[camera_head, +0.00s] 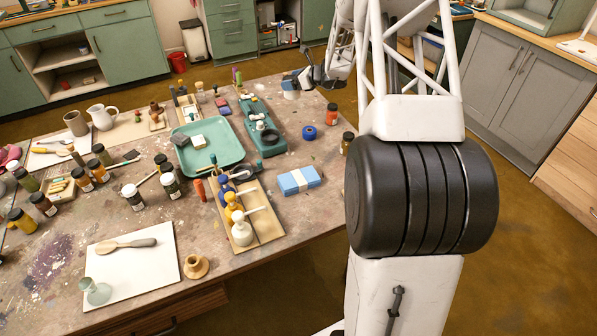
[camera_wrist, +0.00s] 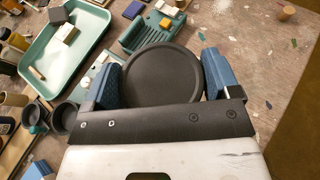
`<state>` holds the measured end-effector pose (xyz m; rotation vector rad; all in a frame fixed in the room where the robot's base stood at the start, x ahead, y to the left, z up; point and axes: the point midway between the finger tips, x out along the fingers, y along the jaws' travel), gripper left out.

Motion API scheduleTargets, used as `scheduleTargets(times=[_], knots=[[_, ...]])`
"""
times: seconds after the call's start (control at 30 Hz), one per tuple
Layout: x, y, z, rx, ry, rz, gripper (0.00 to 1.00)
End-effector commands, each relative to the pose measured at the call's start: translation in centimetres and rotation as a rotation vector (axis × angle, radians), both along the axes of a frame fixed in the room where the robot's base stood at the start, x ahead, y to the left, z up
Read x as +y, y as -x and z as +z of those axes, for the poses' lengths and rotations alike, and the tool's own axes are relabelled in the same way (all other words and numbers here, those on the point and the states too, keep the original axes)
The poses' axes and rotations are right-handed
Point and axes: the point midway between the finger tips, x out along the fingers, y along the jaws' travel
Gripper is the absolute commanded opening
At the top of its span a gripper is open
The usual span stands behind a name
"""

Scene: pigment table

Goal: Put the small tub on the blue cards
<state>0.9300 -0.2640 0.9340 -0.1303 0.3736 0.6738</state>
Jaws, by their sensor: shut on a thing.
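My gripper (camera_head: 298,82) is above the far right part of the table in the head view, small and partly hidden by my arm. In the wrist view its two blue fingers (camera_wrist: 163,80) are shut on a round thing with a flat black top, which I take to be the small tub (camera_wrist: 160,76). The blue cards (camera_head: 299,180), a light blue stack with a pale band, lie near the table's right front edge, nearer the head camera than the gripper.
A green tray (camera_head: 228,154) and a teal device (camera_head: 261,130) stand left of the cards. A wooden rack of coloured pieces (camera_head: 268,223) is just front-left of them. Several jars crowd the left side.

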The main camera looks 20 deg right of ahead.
Motion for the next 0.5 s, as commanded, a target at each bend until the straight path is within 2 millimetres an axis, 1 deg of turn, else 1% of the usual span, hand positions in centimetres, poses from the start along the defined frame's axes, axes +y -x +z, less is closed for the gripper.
scheduleTargets(times=[0.03,0.5], knots=[[0.1,1.0,0.3,0.000,-0.001,-0.004,0.52],[2.4,10.6,1.0,-0.004,-0.009,-0.040,0.52]])
